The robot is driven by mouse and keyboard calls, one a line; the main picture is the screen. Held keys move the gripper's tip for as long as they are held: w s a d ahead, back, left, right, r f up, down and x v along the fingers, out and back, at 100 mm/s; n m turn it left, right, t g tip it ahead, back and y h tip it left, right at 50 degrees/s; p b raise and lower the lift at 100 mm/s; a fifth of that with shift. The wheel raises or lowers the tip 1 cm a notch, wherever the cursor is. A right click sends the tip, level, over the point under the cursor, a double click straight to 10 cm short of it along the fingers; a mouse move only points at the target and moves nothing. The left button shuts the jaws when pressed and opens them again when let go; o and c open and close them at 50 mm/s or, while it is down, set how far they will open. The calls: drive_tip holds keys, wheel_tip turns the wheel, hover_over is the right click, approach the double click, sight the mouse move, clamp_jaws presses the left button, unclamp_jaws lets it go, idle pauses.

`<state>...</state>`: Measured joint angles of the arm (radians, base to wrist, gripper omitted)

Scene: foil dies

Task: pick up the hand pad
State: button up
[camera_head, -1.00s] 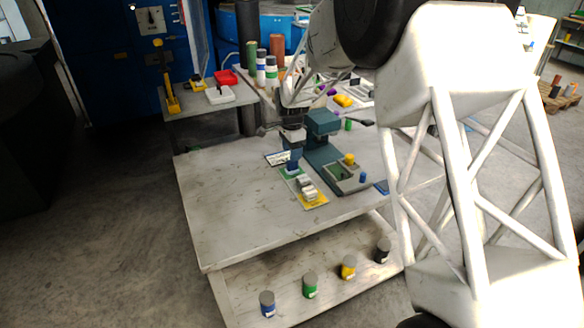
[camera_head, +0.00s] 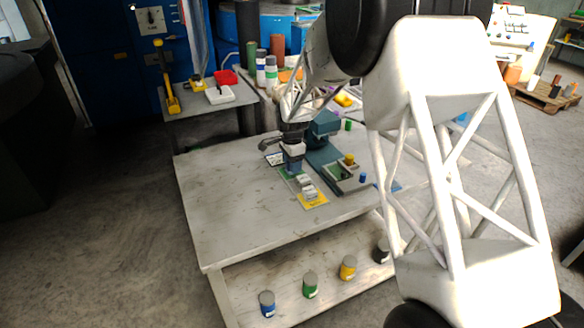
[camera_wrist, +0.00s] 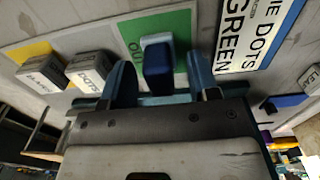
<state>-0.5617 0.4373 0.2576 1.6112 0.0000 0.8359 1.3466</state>
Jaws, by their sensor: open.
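A small block with a dark blue upright body and a pale base, which I take for the hand pad (camera_wrist: 157,66), stands on the green part of a mat (camera_wrist: 180,25) in the wrist view. My gripper (camera_wrist: 161,60) is open, with one blue finger on each side of the block. In the head view my gripper (camera_head: 293,166) is low over the mat's green end, and the pad cannot be made out clearly from the fingers there.
Two pale labelled blocks (camera_wrist: 65,72) sit on the mat left of my gripper. A lettered sign (camera_wrist: 262,35) lies to the right. A teal press (camera_head: 325,124) stands close beside my gripper. The front left of the table (camera_head: 225,215) is clear. Several coloured cans (camera_head: 310,285) stand on the lower shelf.

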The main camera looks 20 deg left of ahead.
idle(0.5)
drive_tip(key=c, duration=1)
drive_tip(key=shift+r, duration=0.75)
drive_tip(key=shift+s+d+r, duration=0.1)
drive_tip(key=shift+s+r, duration=0.1)
drive_tip(key=shift+r, duration=0.35)
drive_tip(key=shift+s+d+r, duration=0.1)
drive_tip(key=shift+s+r, duration=0.05)
drive_tip(key=shift+r, duration=0.4)
drive_tip(key=s+d, duration=0.2)
drive_tip(key=s, duration=0.2)
drive_tip(key=s+d+r, duration=0.1)
drive_tip(key=s+d, duration=0.2)
drive_tip(key=s, duration=0.1)
drive_tip(key=s+d, duration=0.3)
drive_tip(key=s, duration=0.2)
drive_tip(key=shift+r, duration=0.15)
